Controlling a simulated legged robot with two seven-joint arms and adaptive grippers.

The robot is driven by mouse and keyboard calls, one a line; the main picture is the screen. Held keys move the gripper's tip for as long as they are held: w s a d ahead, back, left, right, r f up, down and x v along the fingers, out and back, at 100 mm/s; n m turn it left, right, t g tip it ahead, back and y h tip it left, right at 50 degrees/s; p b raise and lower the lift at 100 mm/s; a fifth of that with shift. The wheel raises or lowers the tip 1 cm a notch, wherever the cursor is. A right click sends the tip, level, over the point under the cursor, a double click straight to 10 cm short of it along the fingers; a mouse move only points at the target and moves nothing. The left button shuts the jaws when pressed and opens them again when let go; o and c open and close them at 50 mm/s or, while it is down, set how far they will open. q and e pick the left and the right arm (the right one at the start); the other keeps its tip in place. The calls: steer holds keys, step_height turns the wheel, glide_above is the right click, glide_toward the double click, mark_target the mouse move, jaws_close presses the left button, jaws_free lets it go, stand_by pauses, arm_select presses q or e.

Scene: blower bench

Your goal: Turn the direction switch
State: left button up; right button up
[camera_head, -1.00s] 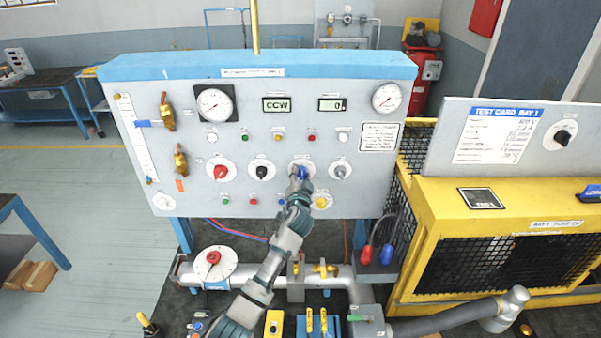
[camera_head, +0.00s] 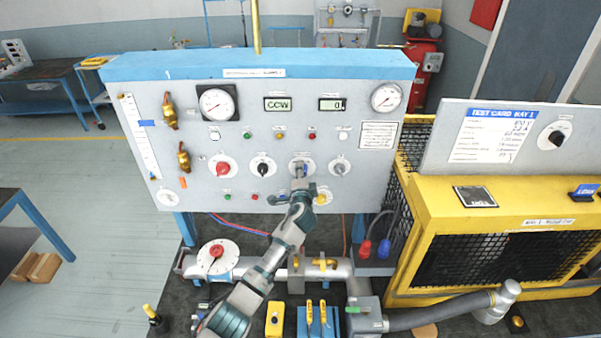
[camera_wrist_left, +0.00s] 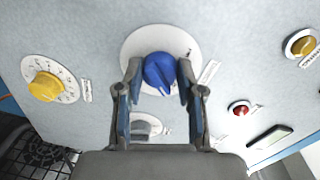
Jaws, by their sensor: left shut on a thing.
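My left gripper (camera_head: 300,172) reaches up from below to the grey panel (camera_head: 365,195) and is at the third large knob in the row. In the left wrist view its two fingers (camera_wrist_left: 159,72) are shut on a blue knob (camera_wrist_left: 160,72), one on each side. The knob sits on a round white plate (camera_wrist_left: 128,48) and its pointer end faces down in that view. In the head view the fingers mostly hide this knob. Its label is not readable. A display (camera_head: 278,104) above reads CCW. My right gripper is not in view.
In the same row are a red knob (camera_head: 222,169), a black knob (camera_head: 263,170) and a grey knob (camera_head: 340,169). A yellow knob (camera_head: 320,198) is close below right of the gripper. Pipes (camera_head: 340,270) run below the panel. A yellow caged machine (camera_head: 500,220) stands right.

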arm_select(q)
steer(key=shift+d+r, duration=0.15)
steer(key=shift+r, duration=0.05)
steer(key=o, duration=1.1)
steer(key=shift+o, duration=0.2)
steer(key=shift+d+f, duration=0.15)
steer(key=shift+d, duration=0.05)
steer(key=s, duration=1.2)
steer(key=shift+d+r, duration=0.2)
steer(key=shift+r, duration=0.15)
steer(key=shift+a, duration=0.1)
